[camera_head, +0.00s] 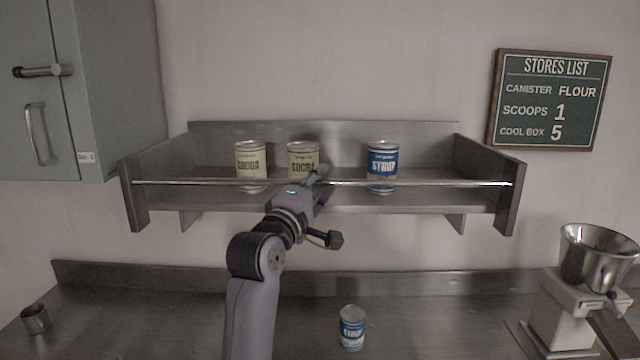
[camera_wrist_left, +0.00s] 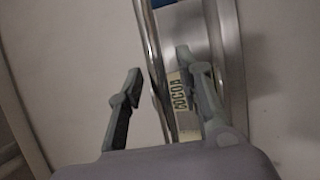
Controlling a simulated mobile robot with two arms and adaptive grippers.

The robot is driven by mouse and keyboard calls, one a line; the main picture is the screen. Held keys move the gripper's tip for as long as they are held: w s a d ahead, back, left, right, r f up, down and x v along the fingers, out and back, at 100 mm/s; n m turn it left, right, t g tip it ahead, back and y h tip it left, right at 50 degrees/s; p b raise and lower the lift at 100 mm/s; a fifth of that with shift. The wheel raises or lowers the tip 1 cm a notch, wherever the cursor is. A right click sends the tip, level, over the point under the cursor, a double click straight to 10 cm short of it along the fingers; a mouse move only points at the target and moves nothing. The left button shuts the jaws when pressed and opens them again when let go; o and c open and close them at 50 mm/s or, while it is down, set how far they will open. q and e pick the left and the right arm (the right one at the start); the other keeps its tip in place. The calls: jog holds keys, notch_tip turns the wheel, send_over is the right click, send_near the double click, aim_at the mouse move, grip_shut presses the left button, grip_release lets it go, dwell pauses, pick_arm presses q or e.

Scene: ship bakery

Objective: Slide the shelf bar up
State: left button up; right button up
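The shelf bar (camera_head: 440,183) is a thin metal rod across the front of the steel wall shelf (camera_head: 320,132). It runs level between the shelf's two end walls, in front of the cans. My left gripper (camera_head: 322,182) is at the bar near its middle. In the left wrist view the bar (camera_wrist_left: 152,60) passes between the two spread fingers of the left gripper (camera_wrist_left: 160,95). The fingers look apart from the bar. A cocoa can (camera_wrist_left: 181,92) shows behind one finger. My right gripper is not in view.
On the shelf stand two cocoa cans (camera_head: 251,160) (camera_head: 302,158) and a blue syrup can (camera_head: 382,162). Another syrup can (camera_head: 352,328) stands on the steel counter (camera_head: 180,310). A grinder (camera_head: 580,290) is at right, a metal cup (camera_head: 36,319) at left, a cabinet (camera_head: 110,90) upper left.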

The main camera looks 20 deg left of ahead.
pick_arm(q)
jog(key=v, duration=1.2)
